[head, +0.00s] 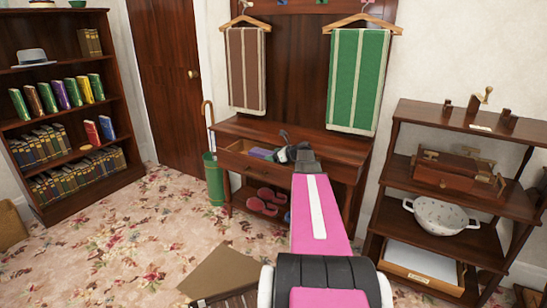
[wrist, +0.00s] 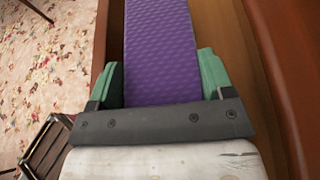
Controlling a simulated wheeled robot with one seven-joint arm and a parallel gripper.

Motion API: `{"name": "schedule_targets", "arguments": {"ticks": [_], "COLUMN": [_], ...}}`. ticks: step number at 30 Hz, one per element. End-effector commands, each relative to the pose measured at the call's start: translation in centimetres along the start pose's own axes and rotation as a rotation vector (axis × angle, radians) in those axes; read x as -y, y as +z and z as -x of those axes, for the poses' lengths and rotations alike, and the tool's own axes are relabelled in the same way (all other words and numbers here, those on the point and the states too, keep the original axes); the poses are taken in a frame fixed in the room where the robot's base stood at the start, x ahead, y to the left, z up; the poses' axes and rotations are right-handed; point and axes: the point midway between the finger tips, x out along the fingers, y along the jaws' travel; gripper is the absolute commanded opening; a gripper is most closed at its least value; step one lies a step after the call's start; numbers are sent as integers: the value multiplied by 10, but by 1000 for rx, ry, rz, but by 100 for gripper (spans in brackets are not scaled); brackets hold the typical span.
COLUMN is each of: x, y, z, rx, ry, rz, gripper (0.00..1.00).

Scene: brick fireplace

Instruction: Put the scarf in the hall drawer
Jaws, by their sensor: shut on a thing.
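The scarf is a folded, textured purple strip (wrist: 160,45) between the two green fingers of my gripper (wrist: 161,80) in the wrist view. My gripper (head: 288,152) is shut on it. In the head view a bit of purple (head: 262,153) shows beside my gripper, at the open hall drawer (head: 236,164) under the dark wooden hall stand. The wrist view shows brown wooden surfaces on both sides of the scarf, so it lies within or just above the drawer. Whether it touches the drawer floor I cannot tell. My arm hides the drawer's right part.
Striped brown (head: 246,70) and green (head: 357,78) cloths hang above the stand. Red footwear (head: 263,203) sits on its lower shelf. A green umbrella stand (head: 213,180) is left of it, a shelf unit with a colander (head: 440,215) right. Patterned carpet (head: 120,235) is clear at left.

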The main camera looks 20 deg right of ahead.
Motion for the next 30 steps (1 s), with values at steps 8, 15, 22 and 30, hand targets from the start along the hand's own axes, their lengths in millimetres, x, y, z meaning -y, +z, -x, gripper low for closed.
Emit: {"name": "schedule_targets", "arguments": {"ticks": [8, 15, 22, 30], "x": [0, 0, 0, 0], "y": [-1, -6, -10, -10], "z": [0, -3, -4, -4], "rx": [1, 1, 1, 0], "ry": [0, -1, -1, 0], "rz": [0, 1, 1, 1], "gripper": [49, 49, 49, 85]}}
